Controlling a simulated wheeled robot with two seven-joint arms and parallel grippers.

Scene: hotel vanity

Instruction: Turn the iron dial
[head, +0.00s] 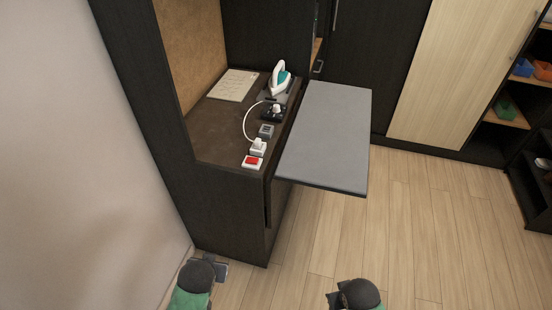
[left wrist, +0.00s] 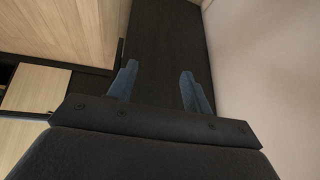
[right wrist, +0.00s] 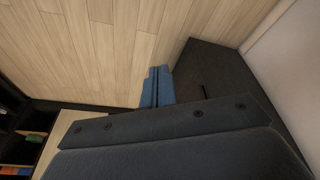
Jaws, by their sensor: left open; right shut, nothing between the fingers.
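A white and teal iron (head: 280,79) stands upright at the back right of the dark vanity counter. In front of it is a small black unit with a pale round knob (head: 275,109) on top, which looks like the dial. A white cord loops from near this unit to a white plug (head: 258,147). My left gripper (left wrist: 158,78) is open and empty, low in front of the cabinet. My right gripper (right wrist: 160,76) is shut and empty, its blue fingers together. Both are well apart from the counter things. Fine marks on the knob are too small to read.
A grey box (head: 266,131) and a red switch (head: 253,162) sit along the counter's front right edge. A paper sheet (head: 232,85) lies at the back. A grey board (head: 326,138) juts out right of the counter. The wooden floor (head: 420,220) is clear.

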